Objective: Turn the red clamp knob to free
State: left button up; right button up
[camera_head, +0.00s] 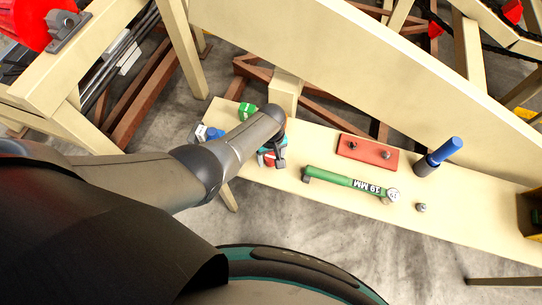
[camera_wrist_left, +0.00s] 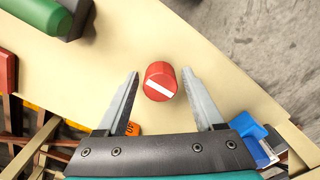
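The red knob (camera_wrist_left: 160,82) is a short round cap with a white stripe across its top, on the pale bench. In the left wrist view the stripe runs slantwise, from upper left to lower right. My left gripper (camera_wrist_left: 161,73) is open, with one finger on each side of the knob and a visible gap on both sides. In the head view my left gripper (camera_head: 272,160) is over the left part of the bench, and the arm and gripper mostly hide the knob there. My right gripper is not in view.
On the bench (camera_head: 330,210) lie a green 19 MM wrench (camera_head: 345,181), a red plate (camera_head: 368,152) with bolts, a blue-handled tool (camera_head: 440,155) and a small nut (camera_head: 421,208). A blue item (camera_head: 213,133) and a green item (camera_head: 246,111) are close to my left arm. A long pale beam runs behind.

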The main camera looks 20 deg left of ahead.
aim_at(271, 157)
pick_arm(q)
jog(key=shift+o, duration=0.5)
jog(key=shift+r, duration=0.25)
notch_tip(271, 157, up, 15)
jog(key=p, duration=0.6)
jog(key=shift+f+p, duration=0.15)
jog(key=shift+p, duration=0.25)
jog(key=shift+s, duration=0.1)
